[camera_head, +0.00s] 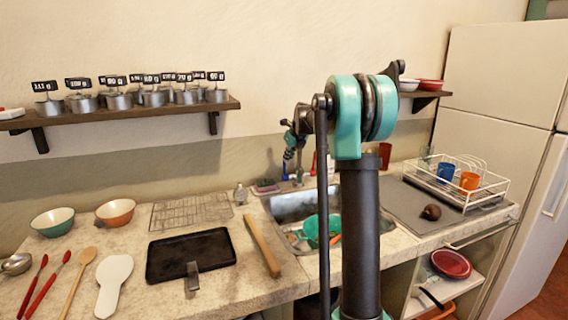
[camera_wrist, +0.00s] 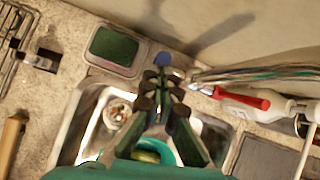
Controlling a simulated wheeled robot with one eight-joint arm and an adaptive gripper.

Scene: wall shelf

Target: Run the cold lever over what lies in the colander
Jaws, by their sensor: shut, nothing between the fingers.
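The teal colander (camera_head: 312,230) sits in the sink (camera_head: 293,207), partly hidden behind my arm, with something orange at its edge. In the wrist view the colander (camera_wrist: 172,158) is mostly hidden behind my gripper, and a yellow-green item (camera_wrist: 147,156) shows in it. A blue lever end (camera_wrist: 162,59) shows just beyond my fingertips. A red lever (camera_wrist: 243,97) lies to the right, beside a pale tap body. My gripper (camera_wrist: 164,80) is shut and empty, close to the blue lever; I cannot tell if they touch. The gripper (camera_head: 289,158) also shows above the sink's back edge.
A green sponge (camera_wrist: 113,46) lies in a dish behind the sink, left of the blue lever. A dish rack (camera_head: 470,185) with cups stands to the right. A black tray (camera_head: 190,256) and wooden stick (camera_head: 262,247) lie left of the sink.

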